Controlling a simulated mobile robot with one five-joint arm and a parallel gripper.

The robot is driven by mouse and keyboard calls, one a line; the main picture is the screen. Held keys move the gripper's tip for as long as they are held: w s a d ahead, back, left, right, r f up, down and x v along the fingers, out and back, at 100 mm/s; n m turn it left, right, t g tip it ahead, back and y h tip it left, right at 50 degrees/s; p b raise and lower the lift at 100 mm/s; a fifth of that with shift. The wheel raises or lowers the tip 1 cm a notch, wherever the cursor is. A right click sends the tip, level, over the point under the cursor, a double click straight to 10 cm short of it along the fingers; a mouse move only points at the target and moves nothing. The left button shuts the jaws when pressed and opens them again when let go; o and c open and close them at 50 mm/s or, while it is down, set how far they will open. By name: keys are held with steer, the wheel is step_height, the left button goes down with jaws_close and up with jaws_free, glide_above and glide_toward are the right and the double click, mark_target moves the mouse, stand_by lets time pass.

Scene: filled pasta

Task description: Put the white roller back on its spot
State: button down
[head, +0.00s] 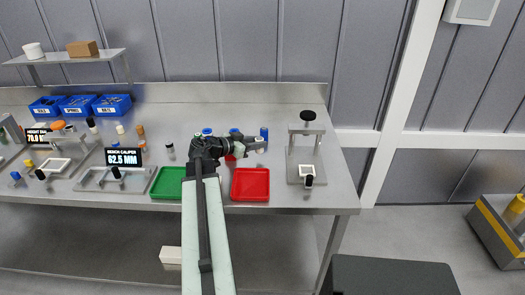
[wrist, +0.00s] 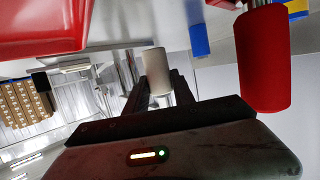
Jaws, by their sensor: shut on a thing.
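The white roller (wrist: 156,70) stands between the two fingers of my gripper (wrist: 158,88) in the wrist view, and the fingers are shut on it. In the head view my gripper (head: 256,145) is over the steel bench behind the red tray (head: 250,198), with the white roller (head: 259,150) at its tip. I cannot tell whether the roller touches the bench. Its spot is not marked clearly enough to make out.
A red roller (wrist: 262,62) is close to the right of my gripper in the wrist view. A blue roller (head: 264,133) stands just behind the gripper. A green tray (head: 168,181) is at left, a bench stand (head: 306,130) at right. Blue bins (head: 111,105) line the back left.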

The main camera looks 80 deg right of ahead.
steer(key=shift+s+d, duration=0.45)
steer(key=shift+s, duration=0.05)
steer(key=shift+s+d+f, duration=0.1)
steer(key=shift+s+d, duration=0.25)
steer(key=shift+s, duration=0.1)
step_height(320, 180, down, 4)
steer(key=b, duration=0.4)
steer(key=shift+w+a, duration=0.1)
steer(key=c, duration=1.1)
jaws_free()
steer(key=shift+o, duration=0.2)
steer(key=shift+r, duration=0.25)
steer(key=shift+w+a+r+p, duration=0.2)
steer(key=shift+w+a+p, duration=0.05)
steer(key=shift+p, duration=0.15)
steer(key=p+v, duration=0.3)
steer(key=v, duration=0.8)
steer(key=shift+w+a, duration=0.1)
steer(key=shift+a, duration=0.05)
